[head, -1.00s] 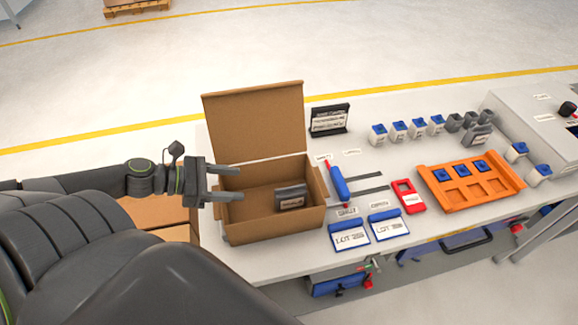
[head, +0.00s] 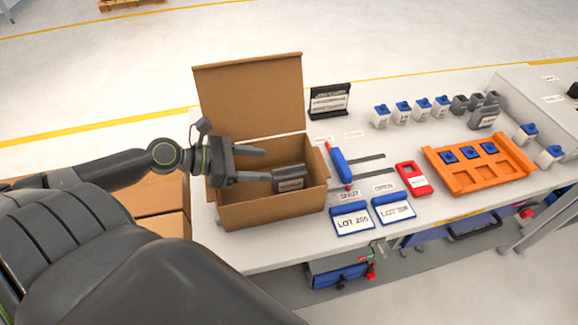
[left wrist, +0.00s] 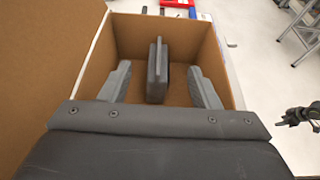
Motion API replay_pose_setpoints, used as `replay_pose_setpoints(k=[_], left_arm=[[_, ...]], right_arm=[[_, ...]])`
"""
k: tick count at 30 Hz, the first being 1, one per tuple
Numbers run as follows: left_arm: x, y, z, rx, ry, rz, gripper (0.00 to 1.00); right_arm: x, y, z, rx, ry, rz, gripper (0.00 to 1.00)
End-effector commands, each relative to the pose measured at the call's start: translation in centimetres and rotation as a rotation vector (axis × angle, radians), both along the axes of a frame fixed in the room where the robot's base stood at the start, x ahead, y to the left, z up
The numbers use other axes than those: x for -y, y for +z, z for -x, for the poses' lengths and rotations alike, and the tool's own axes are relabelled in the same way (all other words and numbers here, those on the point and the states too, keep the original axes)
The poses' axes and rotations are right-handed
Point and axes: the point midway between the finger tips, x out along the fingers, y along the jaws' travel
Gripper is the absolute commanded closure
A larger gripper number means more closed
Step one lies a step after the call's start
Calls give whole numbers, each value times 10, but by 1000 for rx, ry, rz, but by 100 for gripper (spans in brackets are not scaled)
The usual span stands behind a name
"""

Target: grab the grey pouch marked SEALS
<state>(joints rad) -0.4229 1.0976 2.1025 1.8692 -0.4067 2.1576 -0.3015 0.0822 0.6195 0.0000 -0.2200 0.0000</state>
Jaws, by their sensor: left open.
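The grey pouch (head: 289,179) stands upright inside the open cardboard box (head: 262,212), towards its right side. Its white label is too small to read. My left gripper (head: 267,164) is open and reaches into the box from the left, its fingertips close to the pouch. In the left wrist view the pouch (left wrist: 157,70) shows edge-on between the two open fingers (left wrist: 159,78), with a gap on each side. A dark piece that looks like my right gripper (left wrist: 302,118) is at the right edge of that view; its jaws are unclear.
The box lid (head: 250,95) stands up at the back. Right of the box lie a blue tool (head: 340,165), two blue-and-white LOT pouches (head: 351,219), a red item (head: 412,179) and an orange tray (head: 478,162). Several small containers (head: 421,107) stand further back.

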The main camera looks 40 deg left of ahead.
Motion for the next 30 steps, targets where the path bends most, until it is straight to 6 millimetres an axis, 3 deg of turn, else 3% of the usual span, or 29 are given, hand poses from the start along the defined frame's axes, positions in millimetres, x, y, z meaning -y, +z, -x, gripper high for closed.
replay_pose_setpoints(k=[30], left_arm=[[46, -30, -57, -2, 7, 2, 44]], right_arm=[[-3, -2, -2, 2, 0, -4, 48]])
